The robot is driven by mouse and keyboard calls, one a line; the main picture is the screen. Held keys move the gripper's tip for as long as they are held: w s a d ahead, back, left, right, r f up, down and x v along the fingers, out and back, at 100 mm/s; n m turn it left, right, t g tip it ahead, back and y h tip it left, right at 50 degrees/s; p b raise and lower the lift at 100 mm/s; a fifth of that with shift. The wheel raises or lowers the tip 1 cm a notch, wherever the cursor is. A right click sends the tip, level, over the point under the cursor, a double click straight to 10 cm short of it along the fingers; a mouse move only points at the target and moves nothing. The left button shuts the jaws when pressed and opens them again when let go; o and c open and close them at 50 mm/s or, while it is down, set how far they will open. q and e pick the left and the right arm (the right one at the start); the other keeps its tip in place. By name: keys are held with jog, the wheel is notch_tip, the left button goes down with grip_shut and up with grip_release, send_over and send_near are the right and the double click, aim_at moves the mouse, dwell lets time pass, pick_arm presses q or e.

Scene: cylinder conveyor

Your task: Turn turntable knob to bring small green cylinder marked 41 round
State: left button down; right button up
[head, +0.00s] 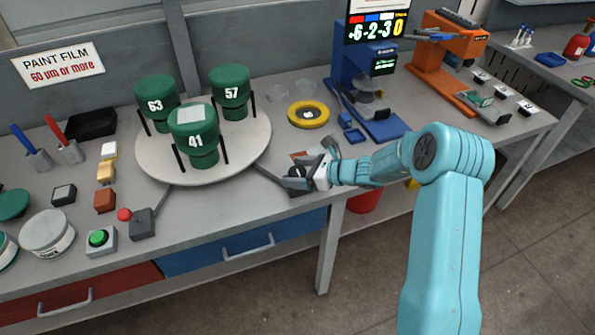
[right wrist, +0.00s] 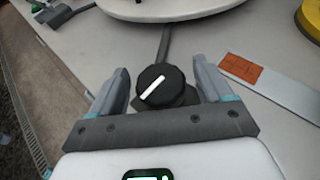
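The round white turntable (head: 240,155) carries three green cylinders. The one marked 41 (head: 196,141) stands at the front with a pale grey patch on its top; 63 (head: 155,105) is at the back left and 57 (head: 231,90) at the back right. The black knob (right wrist: 161,87) has a white pointer line slanting up to the right. My right gripper (right wrist: 162,90) is open, with one finger on each side of the knob and small gaps showing. In the head view my right gripper (head: 308,168) largely hides the knob. My left gripper is out of view.
A yellow ring (head: 308,114) lies right of the turntable, before the blue device (head: 352,75). An orange-marked strip (right wrist: 245,72) lies right of the knob. A red ball lever (head: 124,214) and green button (head: 98,238) stand at the front left.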

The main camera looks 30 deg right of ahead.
jog(key=b+v, duration=0.2)
jog(key=v, duration=1.4)
jog(key=shift+s, duration=0.2)
jog(key=shift+d, duration=0.1)
